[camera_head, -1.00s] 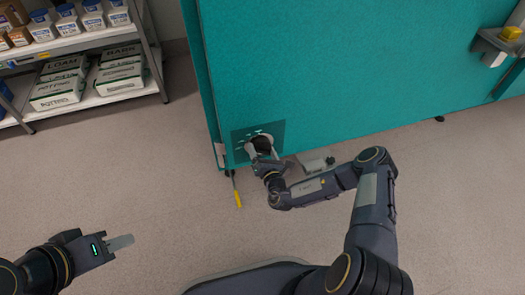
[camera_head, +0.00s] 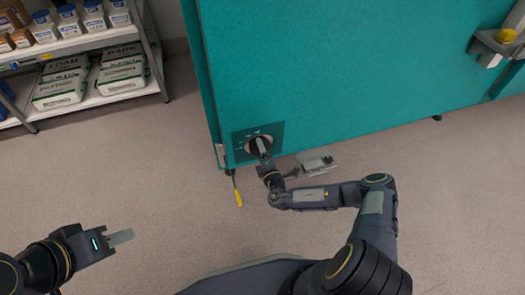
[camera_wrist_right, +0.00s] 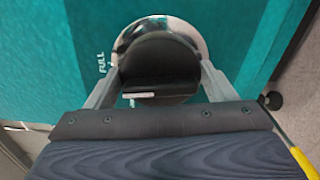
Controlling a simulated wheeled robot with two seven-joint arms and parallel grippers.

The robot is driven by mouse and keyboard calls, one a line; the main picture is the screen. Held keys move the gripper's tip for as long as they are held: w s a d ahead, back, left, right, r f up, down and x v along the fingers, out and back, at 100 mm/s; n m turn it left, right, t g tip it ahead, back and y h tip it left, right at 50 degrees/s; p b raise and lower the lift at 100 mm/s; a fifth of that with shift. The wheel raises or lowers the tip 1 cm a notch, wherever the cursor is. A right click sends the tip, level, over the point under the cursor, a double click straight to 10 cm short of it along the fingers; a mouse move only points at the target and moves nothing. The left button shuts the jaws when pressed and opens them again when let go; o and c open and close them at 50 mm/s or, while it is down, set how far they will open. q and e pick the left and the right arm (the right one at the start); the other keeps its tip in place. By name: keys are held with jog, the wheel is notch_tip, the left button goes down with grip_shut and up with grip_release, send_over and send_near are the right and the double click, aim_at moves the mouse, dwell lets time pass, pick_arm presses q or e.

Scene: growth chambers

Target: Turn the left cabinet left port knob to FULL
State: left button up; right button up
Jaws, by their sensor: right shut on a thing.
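The port knob (camera_wrist_right: 158,62) is black with a chrome ring around it, low on the teal cabinet (camera_head: 330,70). In the head view the knob (camera_head: 254,141) sits on a dark label plate (camera_head: 275,130) and is partly covered by my gripper. My right gripper (camera_wrist_right: 158,80) is shut on the knob, one finger at each side. A pale mark (camera_wrist_right: 152,95) shows on the knob's near edge. The word FULL (camera_wrist_right: 101,63) stands left of the knob in the wrist view; other lettering is mostly hidden.
A yellow-handled tool (camera_head: 237,192) hangs at the cabinet's lower left corner. A grey fixture (camera_head: 318,165) is near the cabinet's bottom edge. A shelf (camera_head: 100,98) with bags and bottles stands at the left. The floor between is clear.

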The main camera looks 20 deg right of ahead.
jog(key=shift+s+m, duration=0.1)
jog(key=shift+m, duration=0.8)
jog(key=shift+a, duration=0.1)
jog(key=o, duration=0.7)
jog(key=shift+o, duration=0.2)
jog(key=s+p, duration=0.2)
jog(key=s, duration=0.5)
jog(key=shift+s+d+p, duration=0.2)
jog(key=shift+s+p, duration=0.2)
